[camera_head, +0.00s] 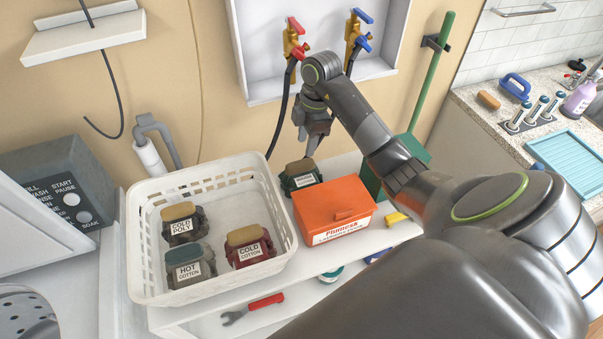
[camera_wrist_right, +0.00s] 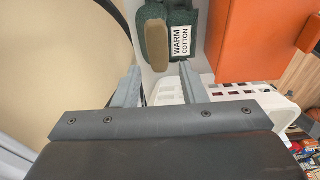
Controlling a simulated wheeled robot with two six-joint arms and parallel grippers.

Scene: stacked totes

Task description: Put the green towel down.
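The green towel (camera_head: 300,183) is a dark green bundle with a tan top and a "WARM COTTON" label. It sits on the white shelf between the white basket and the orange box. In the right wrist view the towel (camera_wrist_right: 183,18) is ahead of the fingers, its tan part between the lines of the two fingertips. My right gripper (camera_head: 314,140) is just above the towel in the head view, pointing down. Its fingers (camera_wrist_right: 160,78) are apart and hold nothing. My left gripper is not in view.
The white basket (camera_head: 150,267) holds several labelled bundles. The orange box (camera_head: 334,208) stands close to the towel's right. A green-handled tool (camera_head: 432,70) and red and blue taps (camera_head: 294,40) are behind. A red-handled wrench (camera_head: 252,307) lies on the lower shelf.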

